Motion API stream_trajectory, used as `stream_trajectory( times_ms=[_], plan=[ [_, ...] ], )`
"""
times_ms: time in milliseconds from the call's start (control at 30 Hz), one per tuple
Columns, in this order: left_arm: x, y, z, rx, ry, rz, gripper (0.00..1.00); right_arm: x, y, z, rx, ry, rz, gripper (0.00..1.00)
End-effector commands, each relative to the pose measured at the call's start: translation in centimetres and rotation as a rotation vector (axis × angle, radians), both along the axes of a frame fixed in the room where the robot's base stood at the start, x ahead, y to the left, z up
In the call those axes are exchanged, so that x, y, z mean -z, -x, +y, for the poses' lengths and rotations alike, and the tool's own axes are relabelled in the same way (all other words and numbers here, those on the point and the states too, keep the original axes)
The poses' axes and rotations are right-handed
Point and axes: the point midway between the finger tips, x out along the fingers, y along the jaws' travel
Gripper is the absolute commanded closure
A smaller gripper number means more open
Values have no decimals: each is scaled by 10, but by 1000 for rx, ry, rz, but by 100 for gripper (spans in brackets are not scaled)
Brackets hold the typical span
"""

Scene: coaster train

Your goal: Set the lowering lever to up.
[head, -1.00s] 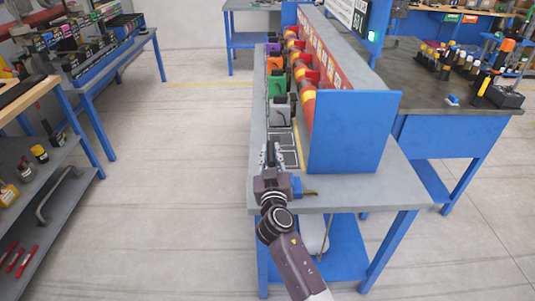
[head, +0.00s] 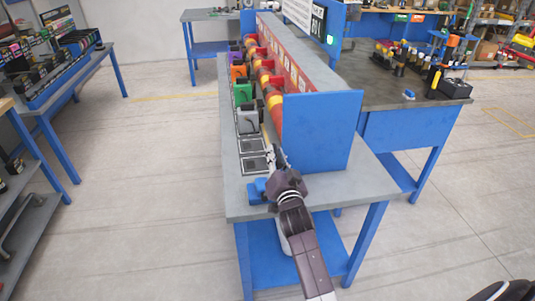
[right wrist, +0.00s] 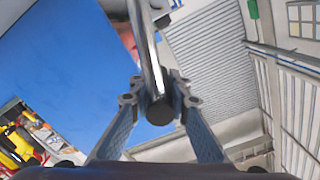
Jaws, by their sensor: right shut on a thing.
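My right gripper (head: 277,160) is at the near end of the blue workbench, close to the left edge of the blue end panel. In the right wrist view its two fingertips (right wrist: 159,105) are closed around the dark rounded end of a slim metal bar (right wrist: 148,45), which I take to be the lowering lever. The bar runs from the fingertips up out of the top of that view. In the head view the gripper and arm hide the bar, so whether it stands up or down is unclear.
The blue end panel (head: 315,132) stands just right of the gripper. A blue block (head: 258,190) lies on the bench top left of it. Beyond are empty framed pads (head: 253,163), a grey unit (head: 248,120) and a green one (head: 243,93). The floor to the left is clear.

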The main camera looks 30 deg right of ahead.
Motion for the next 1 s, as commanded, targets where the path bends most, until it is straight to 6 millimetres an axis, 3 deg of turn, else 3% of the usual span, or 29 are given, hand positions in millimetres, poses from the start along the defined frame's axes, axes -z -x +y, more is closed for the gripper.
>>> stream_trajectory(
  times_ms=[667,700,800,867,1000],
  plan=[
    [-2,0,4,3,-5,1,66,6,3,-10,3,-68,-14,100],
    [-2,0,4,3,-5,1,66,6,3,-10,3,-68,-14,81],
    [-2,0,4,3,-6,1,66,6,3,-10,2,-68,-15,70],
    [-2,0,4,3,-6,1,66,5,3,-10,2,-67,-15,66],
    [-2,0,4,3,-6,1,66,5,3,-9,1,-66,-16,66]
  ],
)
